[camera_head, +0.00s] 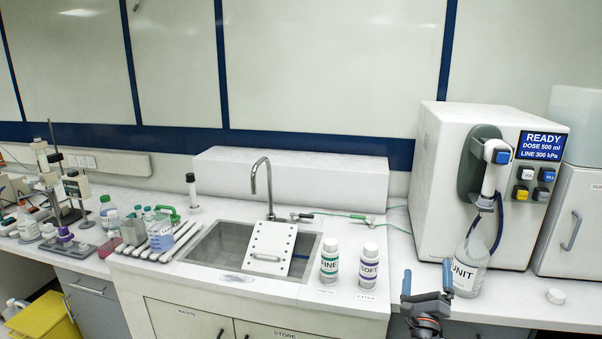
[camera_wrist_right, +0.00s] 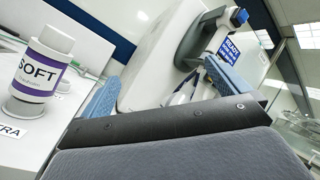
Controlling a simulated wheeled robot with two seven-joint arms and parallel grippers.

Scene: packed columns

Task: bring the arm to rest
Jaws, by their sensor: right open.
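My right gripper (camera_head: 427,283) is at the bottom right of the head view, in front of the bench edge. Its two blue fingers are spread apart with nothing between them. In the right wrist view the open fingers (camera_wrist_right: 165,88) frame the white dispenser machine. The SOFT column (camera_head: 369,266), white with a purple band, stands upright on the bench left of the gripper and apart from it. It also shows at the left of the wrist view (camera_wrist_right: 42,70). The FINE column (camera_head: 329,262), with a green band, stands left of it. My left gripper is not in view.
The white dispenser (camera_head: 440,180) reads READY, with a UNIT bottle (camera_head: 468,272) under its nozzle, close to my right gripper. A sink (camera_head: 222,247) with a perforated plate (camera_head: 271,247) is left of the columns. Bottles crowd the far left.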

